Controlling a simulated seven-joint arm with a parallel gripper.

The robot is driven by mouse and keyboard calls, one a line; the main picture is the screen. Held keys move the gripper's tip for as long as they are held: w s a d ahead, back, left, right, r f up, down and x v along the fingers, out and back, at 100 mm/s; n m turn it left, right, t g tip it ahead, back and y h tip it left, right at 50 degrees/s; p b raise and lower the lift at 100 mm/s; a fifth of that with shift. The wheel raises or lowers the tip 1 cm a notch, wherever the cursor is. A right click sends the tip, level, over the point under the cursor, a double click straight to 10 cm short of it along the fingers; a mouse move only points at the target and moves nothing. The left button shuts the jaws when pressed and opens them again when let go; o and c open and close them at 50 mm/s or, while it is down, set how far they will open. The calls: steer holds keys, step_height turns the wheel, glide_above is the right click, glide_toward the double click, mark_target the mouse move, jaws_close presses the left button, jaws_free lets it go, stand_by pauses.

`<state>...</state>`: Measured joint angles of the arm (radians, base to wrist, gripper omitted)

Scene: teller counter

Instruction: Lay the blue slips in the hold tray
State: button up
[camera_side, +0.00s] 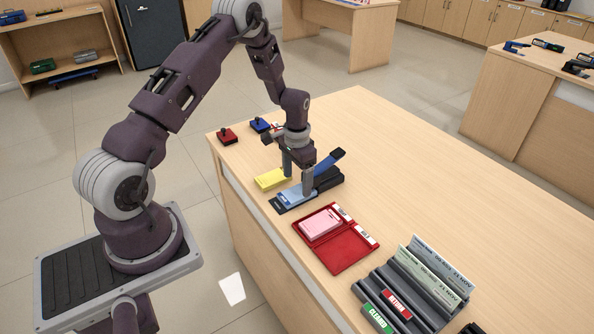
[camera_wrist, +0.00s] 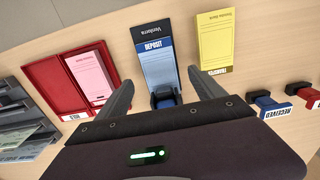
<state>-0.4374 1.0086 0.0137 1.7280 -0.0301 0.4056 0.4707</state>
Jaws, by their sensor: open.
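The blue slips (camera_side: 291,194), marked DEPOSIT, lie along a dark base with a raised blue-and-black arm (camera_side: 330,162) at one end. They also show in the wrist view (camera_wrist: 158,69). My gripper (camera_side: 297,180) is open over them, with one finger on each side in the wrist view (camera_wrist: 161,80); whether the fingers touch them I cannot tell. A red two-compartment tray (camera_side: 338,260) lies nearer the camera. Pink slips (camera_side: 320,222) lie in its left compartment, and the right one is empty. Its labels (camera_side: 366,237) are too small to read surely.
Yellow slips (camera_side: 272,178) lie just beyond the blue ones. A red stamp (camera_side: 227,136) and a blue stamp (camera_side: 260,125) stand near the far left corner. The counter's right side is clear.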

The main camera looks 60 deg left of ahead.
mark_target(287, 197)
steer(key=shift+f, duration=1.95)
steer(key=c, duration=1.5)
steer(key=shift+s, duration=1.85)
steer(key=o, duration=1.5)
step_height(287, 197, up, 7)
steer(key=shift+r, duration=0.1)
